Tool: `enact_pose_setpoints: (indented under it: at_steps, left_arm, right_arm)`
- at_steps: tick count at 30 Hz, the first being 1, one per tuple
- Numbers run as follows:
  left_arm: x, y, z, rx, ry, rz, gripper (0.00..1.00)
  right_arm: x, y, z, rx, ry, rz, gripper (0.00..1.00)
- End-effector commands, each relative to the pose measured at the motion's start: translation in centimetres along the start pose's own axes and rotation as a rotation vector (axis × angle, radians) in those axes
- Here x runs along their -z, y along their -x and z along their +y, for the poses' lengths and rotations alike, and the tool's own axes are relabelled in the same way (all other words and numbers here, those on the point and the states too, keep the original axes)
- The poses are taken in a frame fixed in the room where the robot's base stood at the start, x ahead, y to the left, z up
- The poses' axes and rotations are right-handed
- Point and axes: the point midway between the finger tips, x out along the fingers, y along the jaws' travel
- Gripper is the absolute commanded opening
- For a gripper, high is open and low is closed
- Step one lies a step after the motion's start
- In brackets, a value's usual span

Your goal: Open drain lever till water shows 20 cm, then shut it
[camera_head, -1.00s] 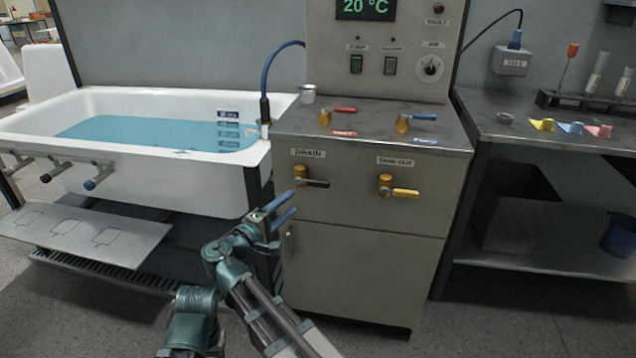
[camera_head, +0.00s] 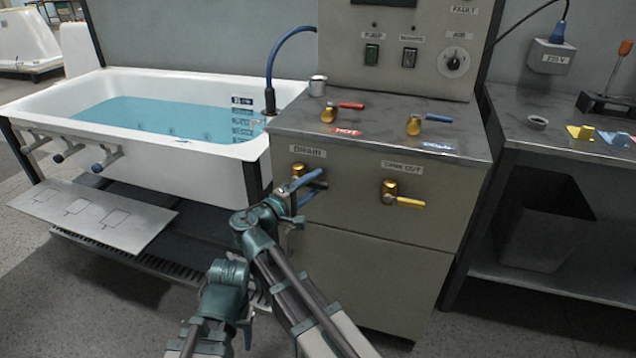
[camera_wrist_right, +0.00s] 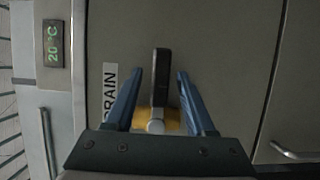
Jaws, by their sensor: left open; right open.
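The drain lever (camera_head: 299,170), with a yellow valve body and dark handle, is on the cabinet front under the DRAIN label. My right gripper (camera_head: 310,187) is open at this lever and partly hides it. In the right wrist view, the dark handle (camera_wrist_right: 161,78) lies between the two blue fingers, with visible gaps on both sides. The white bathtub (camera_head: 200,165) holds blue water (camera_head: 165,118). Several level labels (camera_head: 243,118) are on its inner wall, too small to read surely.
A yellow-handled lever (camera_head: 405,202) sits right of the drain lever. Red-handled (camera_head: 345,106) and blue-handled (camera_head: 432,119) valves stand on the cabinet top. A green display (camera_wrist_right: 53,43) reads 20 °C. A shelf (camera_head: 95,205) juts out below the tub.

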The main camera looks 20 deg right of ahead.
Motion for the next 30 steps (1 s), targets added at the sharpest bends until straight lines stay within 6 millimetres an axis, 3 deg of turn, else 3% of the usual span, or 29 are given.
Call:
enact_pose_setpoints:
  at_steps: [1,10,30]
  left_arm:
    - [0.0,0.0,-0.01,0.0,0.0,0.0,0.55]
    - [0.01,0.0,0.0,0.0,0.0,0.0,0.55]
    - [0.01,0.0,0.0,0.0,0.0,0.0,0.55]
  right_arm:
    - [0.0,0.0,0.0,0.0,0.0,0.0,0.55]
    - [-0.02,-0.01,0.0,0.0,0.0,0.0,0.01]
    - [-0.03,-0.01,-0.01,0.0,0.0,0.0,0.0]
